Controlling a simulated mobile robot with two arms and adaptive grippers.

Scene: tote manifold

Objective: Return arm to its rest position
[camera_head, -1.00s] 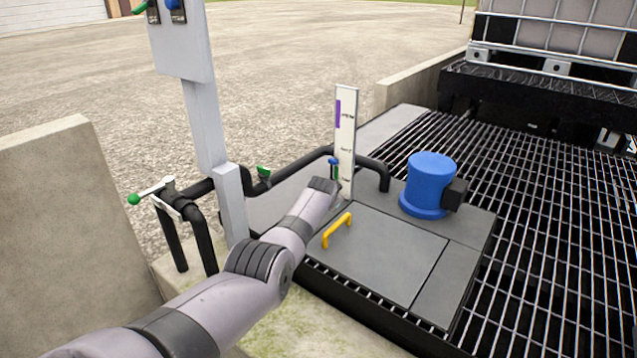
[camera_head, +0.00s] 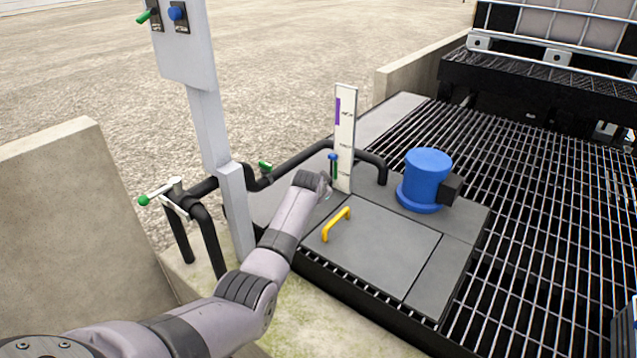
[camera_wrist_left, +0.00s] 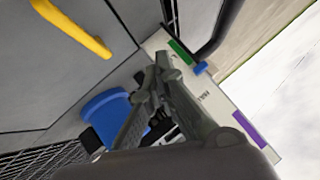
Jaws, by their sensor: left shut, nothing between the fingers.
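My left arm reaches in from the lower left in the head view. The fingers overlap the gauge board (camera_wrist_left: 215,105) in that view; I cannot tell the exact gap. My right gripper is not in view.
A yellow handle (camera_head: 337,225) stands on the grey hatch plate (camera_head: 385,250). A blue motor (camera_head: 425,178) stands to the right. A grey post (camera_head: 207,120), black pipes (camera_head: 205,235) and a concrete wall (camera_head: 70,220) lie left. Grating (camera_head: 540,220) fills the right.

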